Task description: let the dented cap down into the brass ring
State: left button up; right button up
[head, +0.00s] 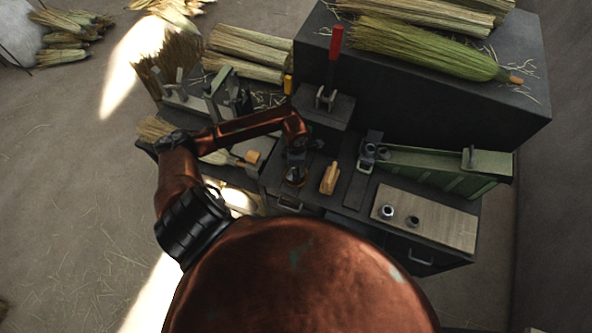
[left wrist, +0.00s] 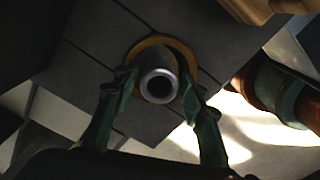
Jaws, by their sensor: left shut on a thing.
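The dented cap (left wrist: 158,86), a grey metal cylinder with a dark round opening, is between the two fingers of my left gripper (left wrist: 160,92), which is shut on it. Any dent is not visible. The brass ring (left wrist: 187,54) lies on a dark surface beyond the cap in the left wrist view, and the cap covers its near part. The cap overlaps the ring's middle, but I cannot tell whether its lower end is inside. In the head view my left gripper (head: 296,165) is low over the dark bench, and the cap is hard to make out. My right gripper is not in view.
A wooden block (head: 329,178) stands just right of the gripper. A wooden board (head: 445,222) holds a silver cylinder (head: 388,211) and a dark one (head: 412,221). A green trough (head: 440,170) lies behind it. A red-handled lever (head: 336,45) rises behind the gripper.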

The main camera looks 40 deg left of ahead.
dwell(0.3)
pick_arm(q)
jog(key=o, duration=0.9)
notch_tip(320, 180, up, 8)
jog(key=p, duration=0.4)
dwell(0.5)
jog(key=shift+f, duration=0.1)
dwell(1.0)
